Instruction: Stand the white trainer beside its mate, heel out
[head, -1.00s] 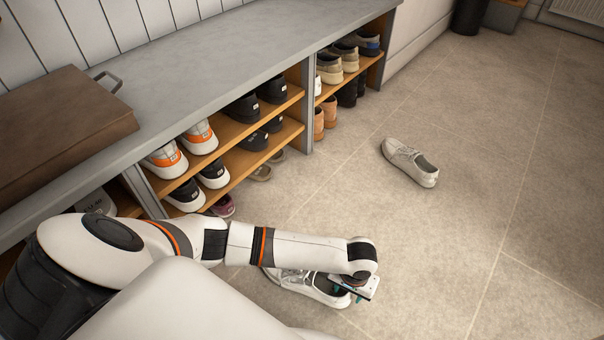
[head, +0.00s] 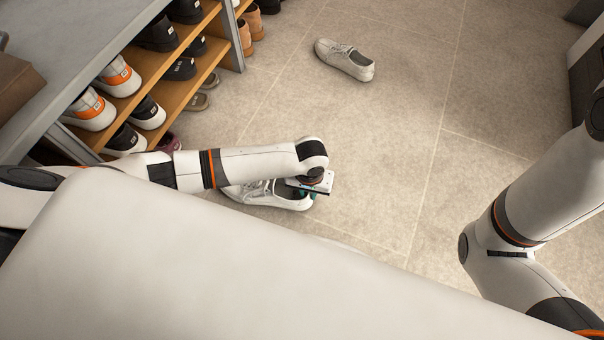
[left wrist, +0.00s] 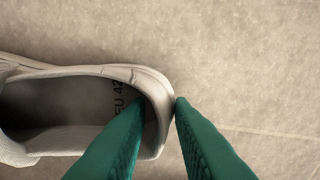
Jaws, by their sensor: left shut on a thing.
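A white lace-up trainer (head: 250,192) is on or just above the tiled floor, partly covered by my left forearm. My left gripper (head: 310,191) is shut on its heel. In the left wrist view, one green finger is inside the shoe opening and the other outside the heel rim (left wrist: 155,85); an "EU 42" mark shows on the insole. A second pale lace-up shoe (head: 344,60) lies alone on the floor farther off. I cannot tell which shoe is the mate. My right arm shows at the right, but its gripper is out of view.
A grey-topped bench (head: 62,62) with wooden shelves (head: 128,102) stands at the left. It holds several pairs, heels facing out, including white shoes with orange heels (head: 92,108) and black shoes (head: 158,34). Open floor (head: 400,120) lies in the middle and right.

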